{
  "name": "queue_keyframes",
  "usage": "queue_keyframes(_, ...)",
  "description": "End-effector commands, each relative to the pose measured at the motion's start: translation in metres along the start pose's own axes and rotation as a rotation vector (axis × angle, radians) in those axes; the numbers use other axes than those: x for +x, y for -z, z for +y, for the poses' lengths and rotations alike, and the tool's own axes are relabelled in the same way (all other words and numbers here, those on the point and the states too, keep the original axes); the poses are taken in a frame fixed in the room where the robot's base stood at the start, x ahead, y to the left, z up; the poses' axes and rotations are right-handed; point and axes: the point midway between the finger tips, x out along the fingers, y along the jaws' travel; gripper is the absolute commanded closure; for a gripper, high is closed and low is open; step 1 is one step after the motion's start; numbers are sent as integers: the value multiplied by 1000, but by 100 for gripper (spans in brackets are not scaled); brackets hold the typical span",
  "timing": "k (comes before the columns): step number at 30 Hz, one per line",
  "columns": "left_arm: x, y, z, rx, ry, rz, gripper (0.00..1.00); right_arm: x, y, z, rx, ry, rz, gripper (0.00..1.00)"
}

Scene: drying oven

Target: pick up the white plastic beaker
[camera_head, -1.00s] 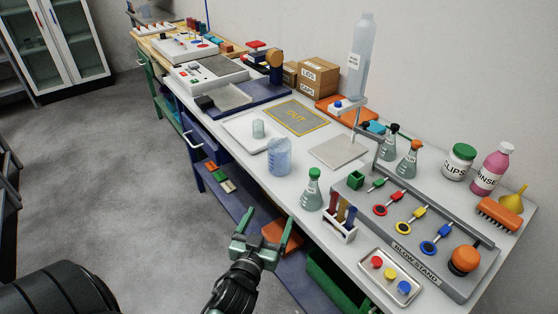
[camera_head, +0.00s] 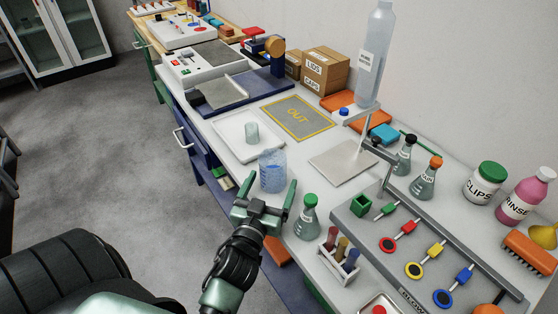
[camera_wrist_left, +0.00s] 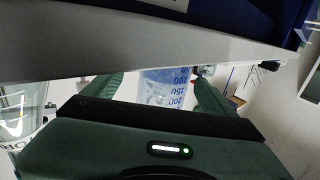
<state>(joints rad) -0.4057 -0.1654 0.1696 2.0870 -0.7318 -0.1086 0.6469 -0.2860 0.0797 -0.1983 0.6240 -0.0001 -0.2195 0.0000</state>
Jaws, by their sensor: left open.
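The white plastic beaker (camera_head: 272,170), translucent with blue marks, stands upright on the bench near its front edge. My left gripper (camera_head: 265,190) is open and empty at the bench's front edge, just in front of the beaker, its fingers pointing toward it. In the left wrist view the beaker (camera_wrist_left: 165,86) shows between the two open green fingers (camera_wrist_left: 157,90); the gripper body hides part of it. I cannot tell whether the fingertips overlap its sides. My right gripper is not in view.
A green-capped flask (camera_head: 307,219) stands close right of the gripper, with a tube rack (camera_head: 337,262) beyond. A stand (camera_head: 343,165) is farther right. A grey bench edge (camera_wrist_left: 150,55) crosses the wrist view.

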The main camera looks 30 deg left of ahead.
Motion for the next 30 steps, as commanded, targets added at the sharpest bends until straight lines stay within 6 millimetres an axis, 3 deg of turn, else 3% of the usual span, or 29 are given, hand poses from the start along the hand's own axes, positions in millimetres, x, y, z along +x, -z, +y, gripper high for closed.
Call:
queue_keyframes(5, 20, 2, -1, 2, 0, 1, 13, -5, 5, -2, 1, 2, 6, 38)
queue_keyframes(13, 57, 1, -8, 4, 1, 1, 13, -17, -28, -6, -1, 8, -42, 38)
queue_keyframes(18, 74, -1, -7, 3, 0, 0, 13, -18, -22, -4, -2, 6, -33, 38)
queue_keyframes(25, 75, -2, -7, 1, 1, -1, 13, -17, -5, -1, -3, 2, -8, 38)
queue_keyframes(26, 75, -2, -7, 1, 1, -1, 16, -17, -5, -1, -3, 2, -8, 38)
queue_keyframes(30, 75, -2, -7, 1, 0, -1, 55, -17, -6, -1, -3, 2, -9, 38)
